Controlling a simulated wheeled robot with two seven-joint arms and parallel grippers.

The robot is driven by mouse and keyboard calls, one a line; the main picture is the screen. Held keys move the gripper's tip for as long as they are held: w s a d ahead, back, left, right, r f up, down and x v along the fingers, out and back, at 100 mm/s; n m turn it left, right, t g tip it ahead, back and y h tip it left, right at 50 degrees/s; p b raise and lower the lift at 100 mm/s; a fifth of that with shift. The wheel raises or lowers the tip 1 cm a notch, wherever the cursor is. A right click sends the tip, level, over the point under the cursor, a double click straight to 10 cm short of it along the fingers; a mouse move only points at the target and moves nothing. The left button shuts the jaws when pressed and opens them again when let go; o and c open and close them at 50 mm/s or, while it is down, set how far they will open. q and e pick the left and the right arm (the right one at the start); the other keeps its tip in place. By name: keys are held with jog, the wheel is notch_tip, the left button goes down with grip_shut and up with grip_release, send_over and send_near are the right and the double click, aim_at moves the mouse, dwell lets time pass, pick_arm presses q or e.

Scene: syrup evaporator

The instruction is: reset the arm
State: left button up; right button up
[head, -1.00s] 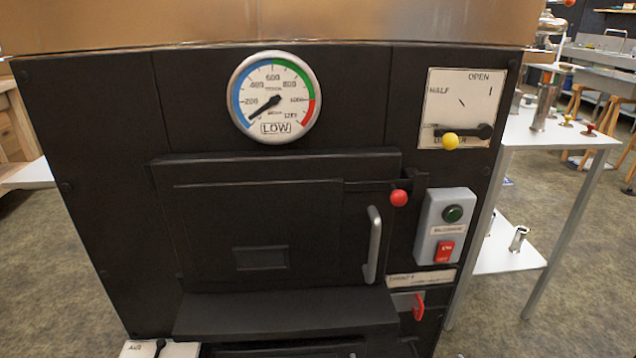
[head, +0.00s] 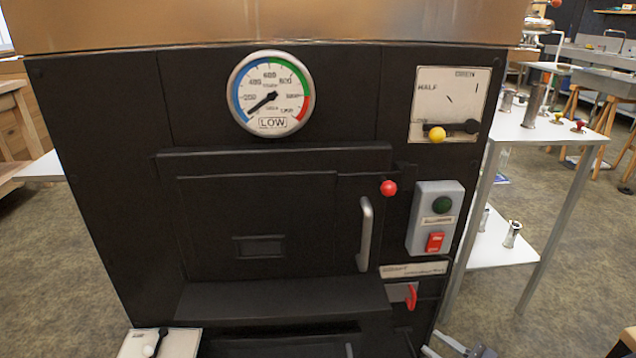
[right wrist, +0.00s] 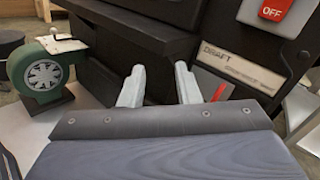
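My right gripper (head: 432,343) shows at the bottom edge of the head view, low beside the evaporator's front right corner. In the right wrist view its two pale fingers (right wrist: 159,70) stand apart with nothing between them, in front of the dark evaporator front. My left gripper is in neither view. The black evaporator front (head: 110,150) carries a round gauge (head: 270,94) with its needle in the blue part by LOW. The firebox door (head: 260,215) looks closed.
A red draft handle (head: 411,296) and a switch box (head: 435,218) are on the front's right side. A yellow-knobbed lever (head: 437,135) sits above. A green blower (right wrist: 45,75) shows in the wrist view. A white table (head: 540,130) stands at right, with open floor around.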

jog(key=s+a+r+n+g, duration=1)
jog(key=s+r+n+g, duration=0.1)
jog(key=n, duration=0.3)
jog(key=s+d+r+n+t+h, duration=0.3)
jog(key=s+d+n+h, duration=0.1)
jog(key=s+n+h, duration=0.5)
notch_tip(320, 180, up, 29)
jog(key=s+p, duration=0.1)
jog(key=p, duration=2.8)
jog(key=shift+d+r+m+y, duration=0.15)
jog(key=shift+d+m+y, duration=0.1)
jog(key=shift+m+y, duration=0.05)
jog(key=shift+s, duration=0.1)
jog(key=shift+s, duration=0.15)
